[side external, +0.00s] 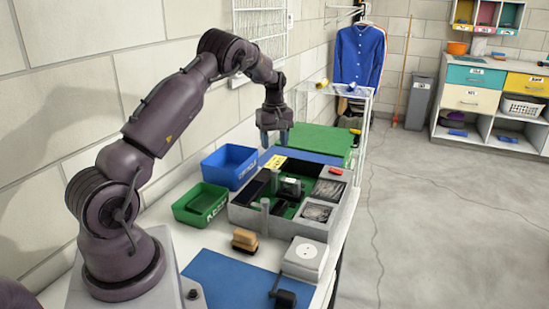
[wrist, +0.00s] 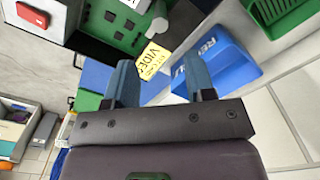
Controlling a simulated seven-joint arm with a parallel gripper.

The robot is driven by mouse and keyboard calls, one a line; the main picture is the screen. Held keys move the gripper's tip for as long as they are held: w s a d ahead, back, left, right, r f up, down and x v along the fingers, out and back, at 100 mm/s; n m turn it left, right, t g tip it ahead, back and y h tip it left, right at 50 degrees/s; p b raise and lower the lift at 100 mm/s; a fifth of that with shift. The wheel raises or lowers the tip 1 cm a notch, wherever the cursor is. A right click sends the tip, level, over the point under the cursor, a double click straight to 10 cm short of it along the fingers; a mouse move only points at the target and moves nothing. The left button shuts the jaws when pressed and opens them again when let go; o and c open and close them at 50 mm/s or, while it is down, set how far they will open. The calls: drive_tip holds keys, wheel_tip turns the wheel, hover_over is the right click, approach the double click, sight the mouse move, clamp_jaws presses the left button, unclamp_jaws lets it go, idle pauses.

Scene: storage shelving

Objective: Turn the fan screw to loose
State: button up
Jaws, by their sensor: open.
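A grey open case (side external: 240,216) lies on the bench with a green board (side external: 272,203) inside. Dark square panels with round metallic patterns (side external: 317,212), perhaps fans, sit on its right side. I cannot make out the fan screw in either view. My gripper (side external: 274,141) is open and empty, pointing down above the back of the case, clear of it. In the wrist view my gripper (wrist: 163,72) has its fingers apart with nothing between them. The green board (wrist: 112,20) shows at the top there, and a yellow label (wrist: 150,60) lies beyond the fingertips.
A blue bin (side external: 230,165) and a green bin (side external: 200,203) stand left of the case. A brown brush (side external: 244,240), a white box (side external: 305,258) and a blue mat (side external: 235,282) lie in front. A red piece (side external: 336,171) sits on the case's back right.

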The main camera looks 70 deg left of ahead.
drive_tip(key=shift+r, duration=2.1)
